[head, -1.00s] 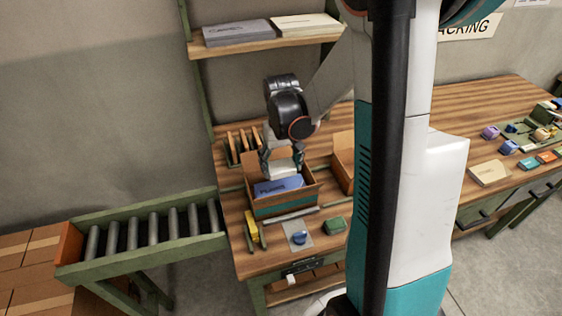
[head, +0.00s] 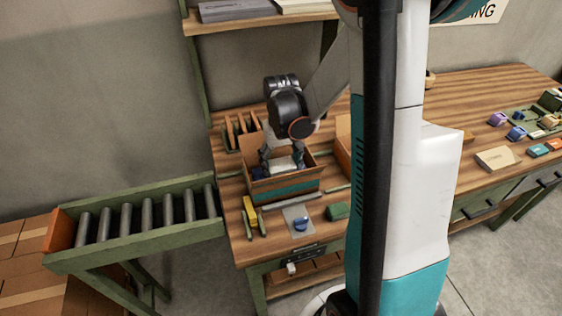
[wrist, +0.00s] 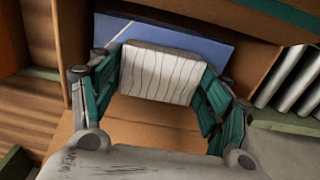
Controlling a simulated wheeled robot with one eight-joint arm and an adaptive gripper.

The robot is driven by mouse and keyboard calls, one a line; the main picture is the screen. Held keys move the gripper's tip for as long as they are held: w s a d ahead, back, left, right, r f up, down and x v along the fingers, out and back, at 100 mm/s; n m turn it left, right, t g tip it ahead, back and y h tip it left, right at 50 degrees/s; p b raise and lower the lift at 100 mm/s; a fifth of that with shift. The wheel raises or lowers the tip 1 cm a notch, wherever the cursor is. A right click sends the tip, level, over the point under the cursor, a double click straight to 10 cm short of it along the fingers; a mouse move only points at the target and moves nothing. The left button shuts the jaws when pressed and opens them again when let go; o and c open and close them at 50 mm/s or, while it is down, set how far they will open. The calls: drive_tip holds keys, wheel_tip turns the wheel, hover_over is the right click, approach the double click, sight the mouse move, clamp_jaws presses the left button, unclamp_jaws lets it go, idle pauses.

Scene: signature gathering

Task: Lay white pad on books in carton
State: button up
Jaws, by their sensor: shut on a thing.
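The white pad (wrist: 158,75), with thin dark wavy lines, is between the two green-lined fingers of my gripper (wrist: 155,85) in the wrist view. My gripper (head: 283,160) is shut on it, inside the opening of the brown carton (head: 288,186) with a teal band. The pad shows as a small white patch in the head view (head: 284,163). A blue book (wrist: 190,42) lies in the carton beyond and partly under the pad in the wrist view. Whether the pad touches the book is not clear. The gripper and the carton's front wall hide most of the book in the head view.
A second carton (head: 343,150) stands just right, partly behind my arm. A file rack (head: 240,130) stands behind left. A yellow item (head: 249,210), a blue item on a pale sheet (head: 299,222) and a green block (head: 338,211) lie in front. A roller conveyor (head: 145,220) adjoins at left.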

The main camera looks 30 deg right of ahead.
drive_tip(key=shift+f+b, duration=0.6)
drive_tip(key=shift+f, duration=0.1)
idle(0.3)
drive_tip(key=o, duration=1)
drive_tip(key=shift+c, duration=0.2)
wheel_tip(320, 180, up, 17)
drive_tip(key=p, duration=1.1)
drive_tip(key=shift+p, duration=0.35)
drive_tip(key=shift+a+r, duration=0.1)
